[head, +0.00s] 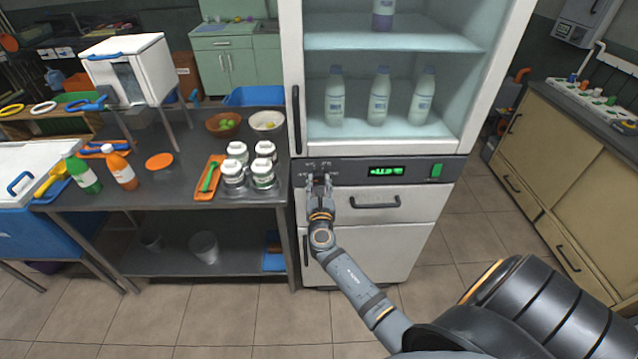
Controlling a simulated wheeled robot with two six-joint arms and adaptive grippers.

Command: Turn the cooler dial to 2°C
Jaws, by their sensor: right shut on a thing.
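The white cooler (445,205) stands in the middle of the head view, with a dark control panel (345,172) below its glass compartment. A green lit display (386,171) sits on the panel; its digits are too small to read surely. My right gripper (319,182) is at the left part of the panel, its fingers shut on the dial, which they mostly hide. Small markings show above the fingers, but the dial's setting cannot be told. My left gripper is not in view.
A green switch (436,171) is at the panel's right end. A drawer handle (375,202) lies just below the panel. The steel table (150,207) at the left holds several white jars, bottles and bowls. Tan cabinets (560,150) stand at the right. The floor between is clear.

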